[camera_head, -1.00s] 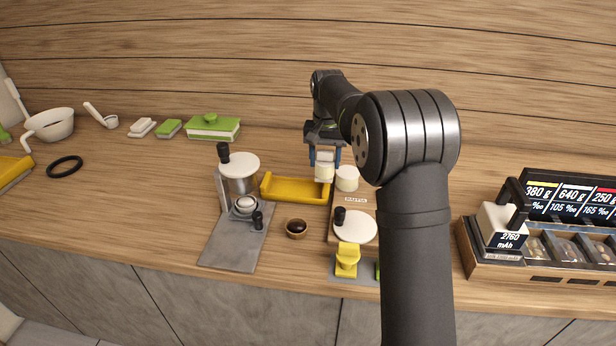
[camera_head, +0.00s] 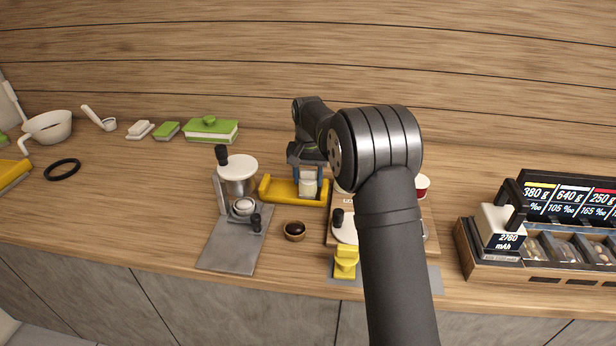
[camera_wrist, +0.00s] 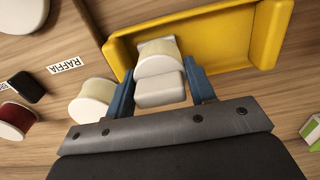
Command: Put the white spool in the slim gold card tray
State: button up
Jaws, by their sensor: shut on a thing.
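The white spool (camera_head: 308,184), white with a cream winding, is between the blue fingers of my gripper (camera_head: 308,175). In the wrist view my gripper (camera_wrist: 160,92) is shut on the spool (camera_wrist: 158,66), which shows in front of the tray's left end. The slim gold card tray (camera_head: 281,193) is a long, shallow yellow trough on the counter; in the wrist view its floor (camera_wrist: 205,42) looks empty beside the spool. The spool is over or inside the tray's right end in the head view; I cannot tell whether it touches the floor.
A second cream spool (camera_wrist: 92,100) stands just outside the tray, near a RAFFIA label (camera_wrist: 68,66). A red spool (camera_head: 422,184) is right of my arm.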

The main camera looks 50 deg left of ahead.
aim_at(308, 170)
jog(key=o, duration=1.3)
jog(key=shift+f, duration=0.1)
notch_tip(308, 170, up, 12)
jog(key=shift+r, duration=0.2)
jog(key=shift+f, duration=0.1)
notch_tip(308, 170, down, 13)
jog(key=shift+r, duration=2.4)
